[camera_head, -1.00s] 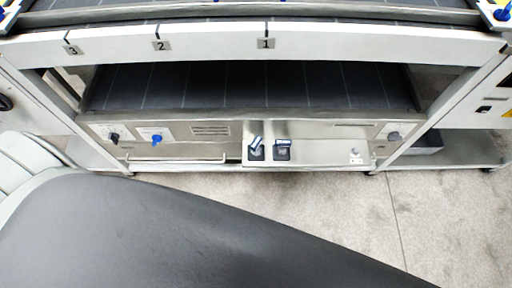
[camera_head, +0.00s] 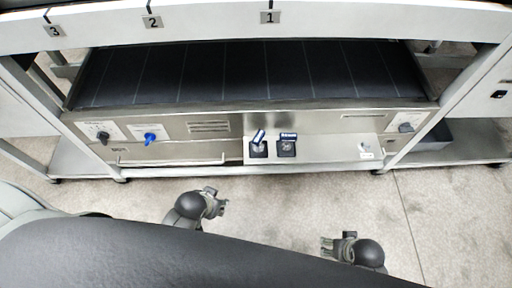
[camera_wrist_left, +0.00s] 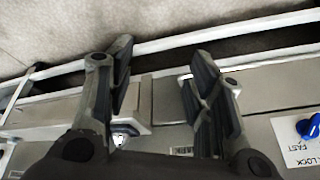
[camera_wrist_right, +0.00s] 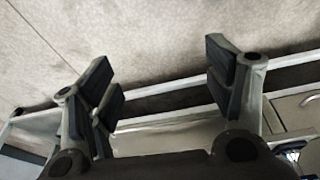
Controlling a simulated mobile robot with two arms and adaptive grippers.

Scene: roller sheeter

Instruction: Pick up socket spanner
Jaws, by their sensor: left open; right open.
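Two small dark square pieces with blue-and-white tops, a left one (camera_head: 258,150) and a right one (camera_head: 287,149), stand side by side on the light ledge of the machine's front. I cannot tell whether either is the socket spanner; I recognise no spanner for certain. My left gripper (camera_head: 219,203) is open and empty, in front of the machine and left of these pieces. In the left wrist view its spread fingers (camera_wrist_left: 158,75) have nothing between them. My right gripper (camera_head: 327,246) is open and empty, nearer to me and to the right; it also shows in the right wrist view (camera_wrist_right: 158,80).
The roller sheeter has a dark belt (camera_head: 250,75) above a front panel with a blue knob (camera_head: 150,138) and black knobs (camera_head: 103,137). A white rail with number labels (camera_head: 270,17) crosses the top. Bare floor (camera_head: 450,225) lies free at the right.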

